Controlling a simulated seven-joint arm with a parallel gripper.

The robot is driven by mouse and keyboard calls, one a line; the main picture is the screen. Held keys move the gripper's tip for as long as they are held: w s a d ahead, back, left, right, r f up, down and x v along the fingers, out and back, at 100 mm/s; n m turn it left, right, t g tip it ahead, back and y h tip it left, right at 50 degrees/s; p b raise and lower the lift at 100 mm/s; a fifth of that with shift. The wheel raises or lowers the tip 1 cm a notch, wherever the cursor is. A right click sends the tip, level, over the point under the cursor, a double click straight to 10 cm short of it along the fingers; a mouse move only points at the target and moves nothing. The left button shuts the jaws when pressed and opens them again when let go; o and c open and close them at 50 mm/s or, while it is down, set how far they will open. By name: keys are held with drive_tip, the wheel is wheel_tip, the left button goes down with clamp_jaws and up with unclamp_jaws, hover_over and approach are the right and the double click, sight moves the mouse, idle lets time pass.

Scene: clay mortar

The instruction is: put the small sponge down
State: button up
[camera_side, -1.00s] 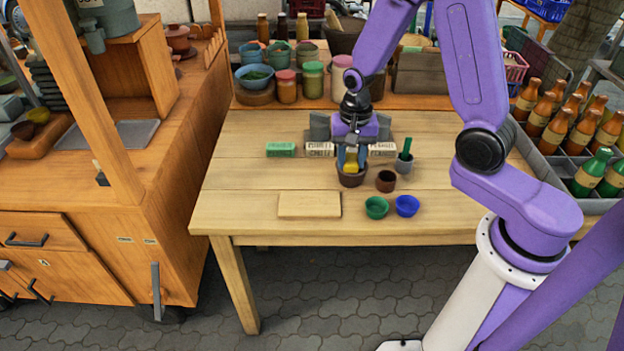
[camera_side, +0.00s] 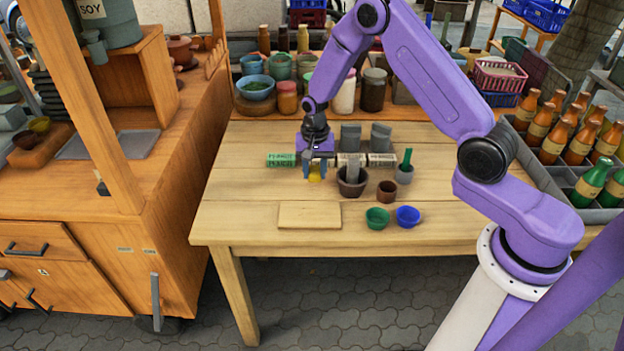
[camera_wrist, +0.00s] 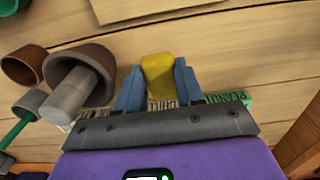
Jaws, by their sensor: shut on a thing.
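My gripper (camera_side: 317,170) is shut on the small yellow sponge (camera_side: 315,178), left of the clay mortar. In the wrist view the sponge (camera_wrist: 158,76) sits between the two blue fingers of my gripper (camera_wrist: 158,88). I cannot tell whether the sponge touches the table. The brown mortar (camera_side: 350,186) stands upright on the table, with a grey pestle (camera_side: 354,171) leaning in it. The mortar (camera_wrist: 93,62) and pestle (camera_wrist: 72,96) also show at the left of the wrist view.
A wooden board (camera_side: 309,215) lies in front of my gripper. Green (camera_side: 377,218) and blue (camera_side: 408,216) bowls, a small brown cup (camera_side: 387,192) and a grey cup (camera_side: 404,173) with a green stick stand right. Labelled boxes (camera_side: 281,160) line the back. The table's left side is clear.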

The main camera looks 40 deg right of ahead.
sight(312, 180)
drive_tip(key=shift+w+f, duration=0.3)
drive_tip(key=shift+f, duration=0.1)
drive_tip(key=shift+w+f, duration=0.15)
drive_tip(key=shift+f, duration=1.6)
drive_tip(key=shift+f, duration=0.15)
drive_tip(key=o, duration=1.1)
wheel_tip(312, 180, up, 12)
drive_tip(key=shift+r, duration=0.25)
